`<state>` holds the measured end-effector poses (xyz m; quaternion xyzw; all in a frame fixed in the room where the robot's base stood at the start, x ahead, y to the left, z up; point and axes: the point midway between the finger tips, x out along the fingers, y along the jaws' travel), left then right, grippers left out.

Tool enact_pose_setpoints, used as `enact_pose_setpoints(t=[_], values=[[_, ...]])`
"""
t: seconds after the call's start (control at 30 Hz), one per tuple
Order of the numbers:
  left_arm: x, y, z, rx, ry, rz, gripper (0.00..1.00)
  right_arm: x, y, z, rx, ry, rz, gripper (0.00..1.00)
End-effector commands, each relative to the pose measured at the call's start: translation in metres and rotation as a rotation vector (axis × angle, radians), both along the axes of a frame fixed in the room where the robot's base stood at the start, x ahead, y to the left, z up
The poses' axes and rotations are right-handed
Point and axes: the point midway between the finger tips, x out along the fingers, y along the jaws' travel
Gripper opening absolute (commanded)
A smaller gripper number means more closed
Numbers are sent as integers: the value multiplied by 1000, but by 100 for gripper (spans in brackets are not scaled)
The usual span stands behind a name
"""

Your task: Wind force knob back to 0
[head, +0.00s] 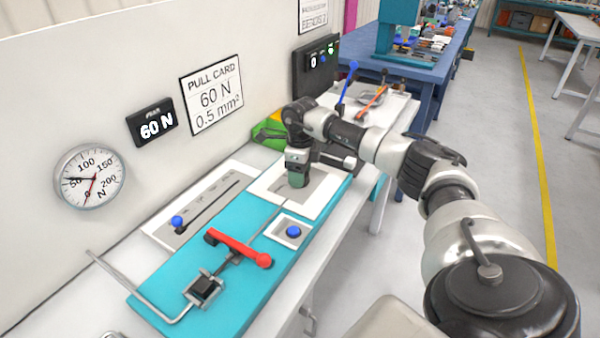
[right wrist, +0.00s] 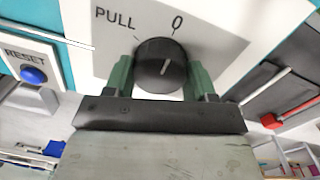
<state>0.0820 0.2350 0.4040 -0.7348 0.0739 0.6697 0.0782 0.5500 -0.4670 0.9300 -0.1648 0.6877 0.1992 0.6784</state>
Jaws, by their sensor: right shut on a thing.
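The force knob (right wrist: 160,68) is a round black knob on a light plate marked PULL and 0. Its white pointer line points up and slightly right, roughly toward the 0 mark. My right gripper (right wrist: 160,78) is shut on the knob, with one green finger on each side of it. In the head view my right gripper (head: 298,180) is low over the plate (head: 265,190) at the far end of the teal tester (head: 270,265) and hides the knob. My left gripper is not in view.
A blue RESET button (head: 293,231) and a red-handled clamp (head: 238,247) are near the knob. The round gauge (head: 90,177) has a black needle near 50. The peak display (head: 153,124) reads 60 N. A pull card (head: 211,95) hangs beside it.

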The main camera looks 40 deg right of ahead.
Motion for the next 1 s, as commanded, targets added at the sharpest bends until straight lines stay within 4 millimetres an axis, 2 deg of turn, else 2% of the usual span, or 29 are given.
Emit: enact_pose_setpoints(t=[0.13,0.17,0.3,0.33,0.67,0.77,1.0], values=[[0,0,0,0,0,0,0,1,0,2,1,-4,3,32],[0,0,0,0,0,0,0,1,0,2,0,-5,3,57],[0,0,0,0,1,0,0,1,0,1,1,-3,2,78],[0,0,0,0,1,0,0,1,0,1,1,-3,2,81],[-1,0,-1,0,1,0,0,1,0,5,-1,-3,1,81],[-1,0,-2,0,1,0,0,1,-1,17,-1,-5,1,81],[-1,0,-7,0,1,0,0,3,-3,66,-1,-6,1,81]])
